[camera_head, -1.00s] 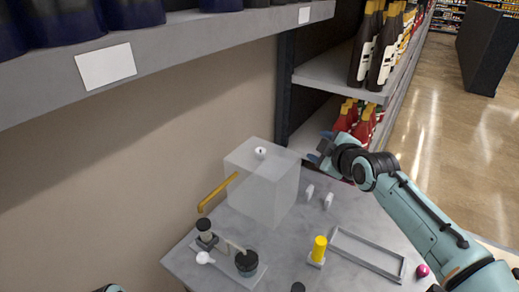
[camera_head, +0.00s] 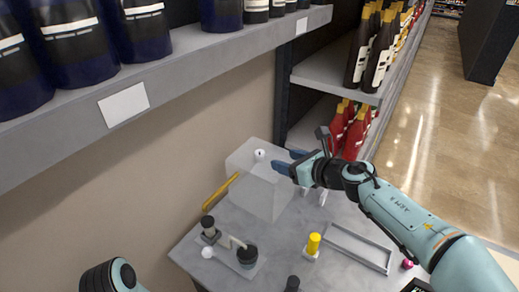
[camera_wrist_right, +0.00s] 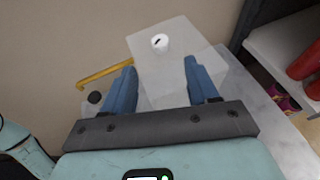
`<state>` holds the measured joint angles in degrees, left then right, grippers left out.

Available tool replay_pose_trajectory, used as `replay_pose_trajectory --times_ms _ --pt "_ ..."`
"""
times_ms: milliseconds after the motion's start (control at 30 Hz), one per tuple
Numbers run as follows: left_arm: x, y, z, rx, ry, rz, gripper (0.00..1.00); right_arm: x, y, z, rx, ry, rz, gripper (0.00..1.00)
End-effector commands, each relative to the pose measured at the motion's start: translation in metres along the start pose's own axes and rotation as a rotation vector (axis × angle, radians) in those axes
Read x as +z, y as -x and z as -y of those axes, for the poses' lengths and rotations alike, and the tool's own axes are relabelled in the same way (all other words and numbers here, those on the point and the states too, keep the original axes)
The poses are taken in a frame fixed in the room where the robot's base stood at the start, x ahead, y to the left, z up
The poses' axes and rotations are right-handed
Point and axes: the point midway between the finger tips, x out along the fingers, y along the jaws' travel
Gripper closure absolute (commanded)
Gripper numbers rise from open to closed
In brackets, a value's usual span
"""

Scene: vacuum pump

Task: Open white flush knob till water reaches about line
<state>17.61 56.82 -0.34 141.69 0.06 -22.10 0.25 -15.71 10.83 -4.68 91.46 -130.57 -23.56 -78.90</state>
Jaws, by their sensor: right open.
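The white flush knob (camera_head: 259,154) sits on top of a translucent box-shaped tank (camera_head: 262,190) on the grey table. In the right wrist view the knob (camera_wrist_right: 160,42) shows with a dark slot, beyond and between my fingertips. My right gripper (camera_head: 287,161) is open and empty, at the right side of the tank near its top. In the right wrist view its two blue fingers (camera_wrist_right: 163,75) are spread apart, with the tank behind them. No water line can be made out on the tank. My left arm shows at the bottom left; its gripper is outside the view.
A yellow bar (camera_head: 221,190) sticks out left of the tank. A pump assembly (camera_head: 246,256), a yellow-capped part (camera_head: 313,244) and a grey tray frame (camera_head: 358,248) are on the table (camera_head: 285,262). Shelves with bottles (camera_head: 375,50) stand behind on the right.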

Motion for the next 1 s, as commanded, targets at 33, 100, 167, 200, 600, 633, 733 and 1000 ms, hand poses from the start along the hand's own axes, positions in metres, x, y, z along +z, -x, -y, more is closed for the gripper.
replay_pose_trajectory --times_ms 33,100,167,200,600,633,733,1000 --pt "0.000 0.000 0.000 0.000 0.000 0.001 1.00 -0.001 -0.005 -0.001 0.002 0.003 -0.003 0.41" --pt "0.000 0.000 0.000 0.000 0.000 0.001 1.00 -0.001 -0.014 -0.001 0.002 0.001 -0.002 0.41" --pt "0.000 0.000 0.000 0.000 0.000 0.001 1.00 -0.001 -0.025 -0.001 0.002 0.001 -0.002 0.41" --pt "0.000 0.001 0.000 0.000 0.000 0.000 1.00 -0.001 -0.033 -0.001 0.002 0.001 -0.002 0.41" --pt "-0.004 0.013 -0.006 0.003 -0.003 -0.007 1.00 0.001 -0.111 0.000 -0.001 -0.001 0.001 0.41" --pt "-0.005 0.014 -0.007 0.003 -0.003 -0.008 1.00 0.002 -0.115 0.000 -0.001 -0.001 0.002 0.41" --pt "-0.006 0.017 -0.008 0.003 -0.004 -0.009 1.00 0.002 -0.124 0.000 -0.001 -0.001 0.002 0.41" --pt "-0.006 0.018 -0.008 0.004 -0.004 -0.010 1.00 0.001 -0.131 0.000 -0.002 -0.002 0.002 0.41"
